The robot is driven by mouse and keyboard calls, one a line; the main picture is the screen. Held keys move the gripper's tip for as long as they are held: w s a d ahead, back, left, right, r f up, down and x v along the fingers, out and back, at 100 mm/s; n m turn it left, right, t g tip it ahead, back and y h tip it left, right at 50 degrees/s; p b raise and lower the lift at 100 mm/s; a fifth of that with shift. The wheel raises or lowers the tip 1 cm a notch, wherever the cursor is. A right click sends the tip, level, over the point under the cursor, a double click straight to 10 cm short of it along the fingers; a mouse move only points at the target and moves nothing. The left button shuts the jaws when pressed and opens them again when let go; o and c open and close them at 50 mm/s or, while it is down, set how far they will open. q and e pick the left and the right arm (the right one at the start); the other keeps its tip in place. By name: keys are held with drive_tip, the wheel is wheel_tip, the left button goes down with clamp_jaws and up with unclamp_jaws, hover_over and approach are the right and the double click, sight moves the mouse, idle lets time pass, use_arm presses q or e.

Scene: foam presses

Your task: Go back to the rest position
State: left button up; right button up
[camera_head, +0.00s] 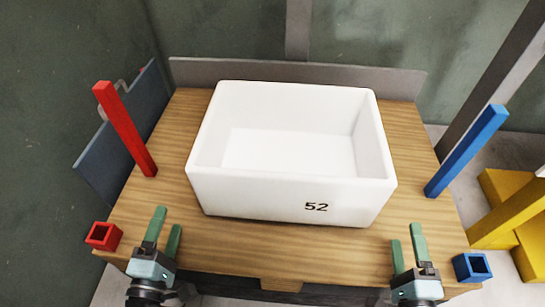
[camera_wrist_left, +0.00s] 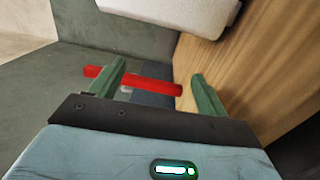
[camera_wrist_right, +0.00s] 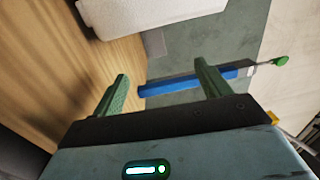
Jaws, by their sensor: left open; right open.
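My left gripper (camera_head: 163,234) is open and empty over the front left of the wooden table, with green fingers apart. My right gripper (camera_head: 408,247) is open and empty over the front right. In the left wrist view, the fingers (camera_wrist_left: 158,88) are apart, with a red bar (camera_wrist_left: 150,84) seen beyond them. In the right wrist view, the fingers (camera_wrist_right: 160,86) are apart, with a blue bar (camera_wrist_right: 180,84) beyond. A white foam box (camera_head: 290,190) marked 52 sits on the table, apart from both grippers.
A red post (camera_head: 125,130) stands at the left and a blue post (camera_head: 467,150) at the right of the table (camera_head: 250,248). A red square socket (camera_head: 103,236) and a blue one (camera_head: 472,267) sit at the front corners. A yellow structure (camera_head: 510,210) stands at the right.

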drive_tip(key=shift+s, duration=0.4)
